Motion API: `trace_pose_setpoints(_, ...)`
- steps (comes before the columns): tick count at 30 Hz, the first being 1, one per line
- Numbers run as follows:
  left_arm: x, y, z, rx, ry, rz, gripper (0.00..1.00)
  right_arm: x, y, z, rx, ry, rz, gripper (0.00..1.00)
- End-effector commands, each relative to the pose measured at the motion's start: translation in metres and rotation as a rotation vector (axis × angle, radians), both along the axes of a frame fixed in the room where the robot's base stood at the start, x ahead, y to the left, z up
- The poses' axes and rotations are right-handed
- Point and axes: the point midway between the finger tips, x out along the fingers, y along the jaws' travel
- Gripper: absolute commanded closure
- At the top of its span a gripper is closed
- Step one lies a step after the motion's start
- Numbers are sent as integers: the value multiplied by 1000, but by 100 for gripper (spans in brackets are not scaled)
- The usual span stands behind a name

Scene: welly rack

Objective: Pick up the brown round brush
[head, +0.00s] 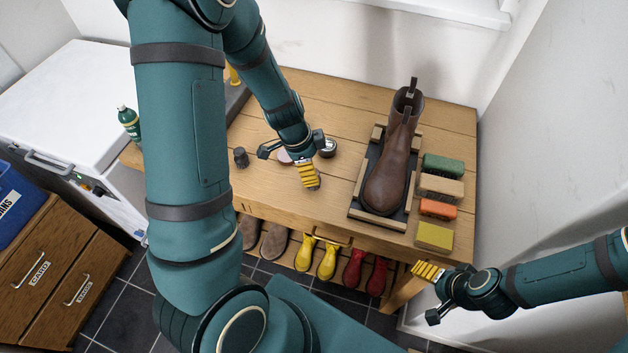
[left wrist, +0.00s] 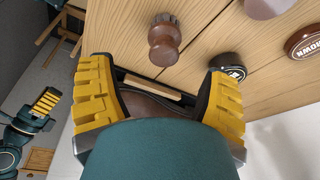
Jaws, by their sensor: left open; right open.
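The brown round brush (left wrist: 164,42) stands on the wooden bench in the left wrist view, with a round knob and darker bristles. It lies beyond my left gripper's fingertips, near the middle between them, and is not touched. I cannot make it out for sure in the head view, where my left gripper (head: 308,178) hangs over the bench and may cover it. The left gripper is open and empty; its yellow fingers (left wrist: 160,82) are spread wide in the left wrist view. My right gripper (head: 428,272) is open and empty off the bench's front right corner.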

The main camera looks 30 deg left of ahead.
Motion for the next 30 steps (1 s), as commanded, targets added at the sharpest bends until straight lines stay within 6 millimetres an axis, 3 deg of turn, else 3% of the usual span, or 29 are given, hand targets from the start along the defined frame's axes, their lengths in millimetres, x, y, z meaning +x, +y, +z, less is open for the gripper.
trace_pose_setpoints(7,2,-2,-18,1,3,3,23,0,0,-5,-1,0,0,17)
trace_pose_setpoints(15,8,-6,-54,0,1,2,23,0,1,-15,-3,0,1,17)
trace_pose_setpoints(25,10,-7,-60,0,0,2,23,1,1,-15,-3,-1,0,17)
trace_pose_setpoints(26,10,-7,-60,0,0,2,26,1,1,-15,-3,-1,0,17)
trace_pose_setpoints(30,10,-7,-60,0,-1,1,75,1,1,-15,-3,-1,0,17)
